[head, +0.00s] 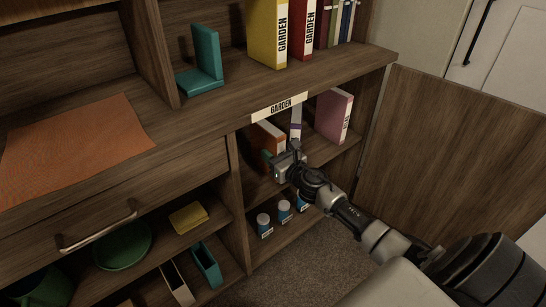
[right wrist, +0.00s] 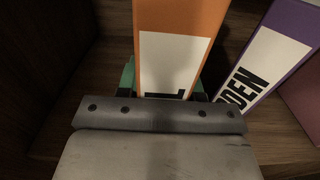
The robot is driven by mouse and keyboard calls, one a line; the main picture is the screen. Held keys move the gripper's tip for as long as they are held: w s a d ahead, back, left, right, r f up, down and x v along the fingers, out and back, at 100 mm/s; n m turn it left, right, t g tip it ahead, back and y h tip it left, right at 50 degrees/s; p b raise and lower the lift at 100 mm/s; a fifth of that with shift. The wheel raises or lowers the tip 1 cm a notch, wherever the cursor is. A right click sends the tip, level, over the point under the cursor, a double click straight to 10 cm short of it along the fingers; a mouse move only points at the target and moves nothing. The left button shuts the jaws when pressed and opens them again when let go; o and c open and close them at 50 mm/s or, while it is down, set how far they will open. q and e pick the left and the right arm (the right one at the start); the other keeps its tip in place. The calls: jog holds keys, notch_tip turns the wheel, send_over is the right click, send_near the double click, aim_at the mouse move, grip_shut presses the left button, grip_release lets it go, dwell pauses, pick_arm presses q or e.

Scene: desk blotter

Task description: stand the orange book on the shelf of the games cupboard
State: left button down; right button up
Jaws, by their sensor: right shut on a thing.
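The orange book (head: 268,134) is upright inside the open cupboard, on the left of its upper compartment, with its white spine label facing out. My right gripper (head: 284,163) reaches in from the right and is shut on the lower part of its spine. In the right wrist view the orange book (right wrist: 178,50) rises from the jaws (right wrist: 168,97), with green patches at both sides. I cannot tell whether its bottom touches the shelf (head: 318,158). My left gripper is not in view.
Small jars (head: 284,207) stand below. The open cupboard door (head: 450,150) is at the right. A teal bookend (head: 205,65) is on top.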

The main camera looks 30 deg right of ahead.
dwell(0.3)
jog(key=o, duration=1.1)
jog(key=shift+o, duration=0.2)
